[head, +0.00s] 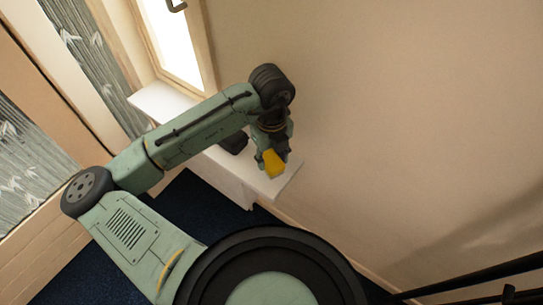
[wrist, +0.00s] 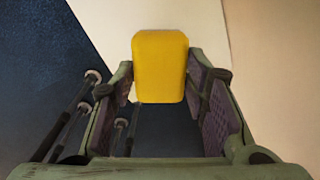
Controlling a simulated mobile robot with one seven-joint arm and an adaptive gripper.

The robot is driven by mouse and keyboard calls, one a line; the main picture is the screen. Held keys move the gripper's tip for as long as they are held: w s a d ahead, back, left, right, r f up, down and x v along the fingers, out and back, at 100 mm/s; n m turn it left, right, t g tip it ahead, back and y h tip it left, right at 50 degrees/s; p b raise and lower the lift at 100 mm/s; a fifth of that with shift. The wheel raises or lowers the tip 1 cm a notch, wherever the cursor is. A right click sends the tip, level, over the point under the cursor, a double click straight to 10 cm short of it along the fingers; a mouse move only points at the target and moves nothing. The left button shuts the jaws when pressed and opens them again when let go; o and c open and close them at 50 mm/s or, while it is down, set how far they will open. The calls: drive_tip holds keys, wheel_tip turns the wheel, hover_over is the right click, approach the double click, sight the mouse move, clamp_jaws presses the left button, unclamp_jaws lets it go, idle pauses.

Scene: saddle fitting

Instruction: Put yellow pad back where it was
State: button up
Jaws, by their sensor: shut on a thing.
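The yellow pad (wrist: 160,66) is a rounded block between the two fingers of my gripper (wrist: 163,80) in the wrist view. My gripper is shut on it. In the head view the yellow pad (head: 274,163) shows at the lower end of my gripper (head: 270,158), over the right end of a white shelf (head: 286,180). I cannot tell whether the pad touches the shelf or hangs above it.
A dark object (head: 234,143) is partly hidden behind my arm, on or over the shelf. A window (head: 173,45) stands at the shelf's far left end. A plain beige wall (head: 410,110) runs along the right. Dark blue carpet (head: 190,205) lies below.

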sight(271, 160)
drive_tip(key=shift+f, duration=0.5)
drive_tip(key=shift+f, duration=0.1)
drive_tip(key=o, duration=1)
wheel_tip(271, 160, up, 12)
drive_tip(key=shift+s, duration=0.1)
